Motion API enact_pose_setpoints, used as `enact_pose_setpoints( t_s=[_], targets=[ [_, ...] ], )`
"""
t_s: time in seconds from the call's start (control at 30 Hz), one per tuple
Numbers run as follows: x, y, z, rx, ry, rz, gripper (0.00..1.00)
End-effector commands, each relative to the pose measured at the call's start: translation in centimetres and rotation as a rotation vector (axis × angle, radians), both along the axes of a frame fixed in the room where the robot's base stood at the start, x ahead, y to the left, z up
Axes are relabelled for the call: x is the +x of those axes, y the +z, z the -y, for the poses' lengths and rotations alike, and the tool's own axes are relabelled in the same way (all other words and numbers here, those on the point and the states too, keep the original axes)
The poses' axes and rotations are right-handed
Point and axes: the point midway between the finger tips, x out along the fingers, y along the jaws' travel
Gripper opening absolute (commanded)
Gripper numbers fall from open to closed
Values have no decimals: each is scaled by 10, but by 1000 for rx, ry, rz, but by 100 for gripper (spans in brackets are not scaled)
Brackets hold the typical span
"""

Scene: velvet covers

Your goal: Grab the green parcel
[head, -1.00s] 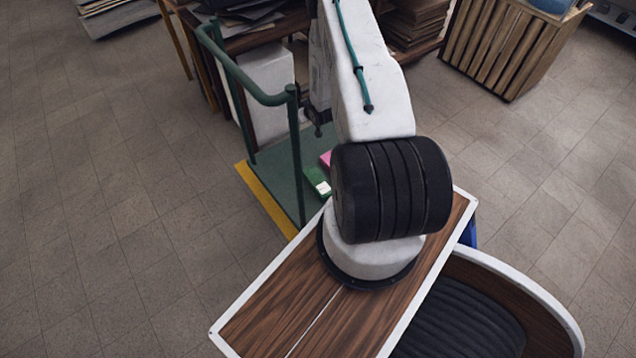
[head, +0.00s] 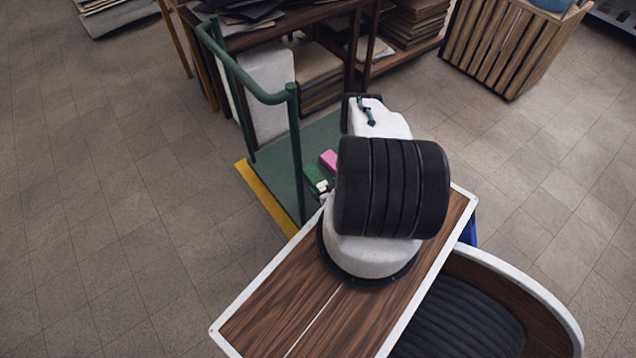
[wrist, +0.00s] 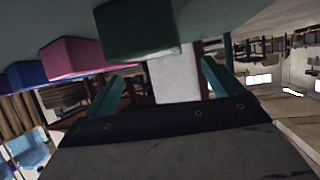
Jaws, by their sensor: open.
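The green parcel (head: 315,175) lies on the green deck of a cart, just left of my arm in the head view; my arm hides part of the area around it. In the wrist view, which looks upside down, the green parcel (wrist: 137,28) is at the top centre. My gripper (wrist: 163,70) is open, with its two teal fingers apart and no parcel between them. The green parcel appears just above the fingers in that picture, apart from them. My gripper cannot be made out clearly in the head view.
A pink parcel (head: 329,159) lies beside the green one, and a blue parcel (wrist: 27,74) is beyond it in the wrist view. The cart has a green handle rail (head: 296,150) and yellow edge (head: 266,201). A white box (head: 268,95) and shelving stand behind. Floor at left is clear.

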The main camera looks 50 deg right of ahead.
Motion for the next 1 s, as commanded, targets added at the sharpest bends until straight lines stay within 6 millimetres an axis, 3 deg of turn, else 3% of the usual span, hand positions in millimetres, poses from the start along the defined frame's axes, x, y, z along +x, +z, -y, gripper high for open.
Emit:
enact_pose_setpoints(
  t_s=[0.13, 0.43, 0.7, 0.73, 0.93, 1.0],
  targets=[
    [5, -3, 2, 0, 1, 0, 92],
    [38, -20, 19, 0, 2, -2, 92],
    [41, -22, 21, 2, 0, -3, 92],
    [41, -22, 21, 2, 0, -3, 89],
    [41, -22, 21, 2, 0, -3, 33],
    [42, -22, 21, 1, 0, -3, 33]
  ],
)
